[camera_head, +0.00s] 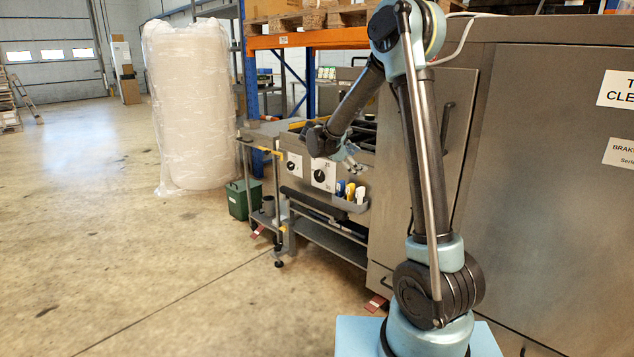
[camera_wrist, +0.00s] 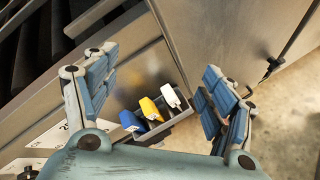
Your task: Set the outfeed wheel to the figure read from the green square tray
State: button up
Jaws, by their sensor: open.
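Two dark knobs on white plates are on the front of the steel machine in the head view: a smaller knob (camera_head: 292,166) at left and a larger knob (camera_head: 320,176) at right. I cannot tell from the labels which is the outfeed wheel, and the settings are too small to read surely. My gripper (camera_head: 350,164) is open and empty, just right of and above the larger knob. In the wrist view, my gripper (camera_wrist: 158,95) has its fingers spread, with a white plate (camera_wrist: 62,135) with figures partly showing at lower left. I see no green square tray.
A grey holder (camera_head: 348,206) with blue, yellow and white handled items hangs right of the knobs; it lies between my fingers in the wrist view. A green bin (camera_head: 241,203) stands on the floor. A tall wrapped stack (camera_head: 190,105) stands behind. The floor at left is clear.

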jog(key=w+a+f+n+t+h, duration=0.1)
jog(key=w+a+f+n+t, duration=0.2)
jog(key=a, duration=0.4)
jog(key=w+a+f+n, duration=0.2)
jog(key=w+a+f, duration=0.2)
jog(key=a, duration=0.4)
jog(key=n+t+h, duration=0.1)
jog(key=n+t, duration=0.3)
jog(key=n, duration=0.1)
send_near(318, 177)
jog(key=x, duration=0.9)
jog(key=shift+d, duration=0.1)
jog(key=c, duration=1)
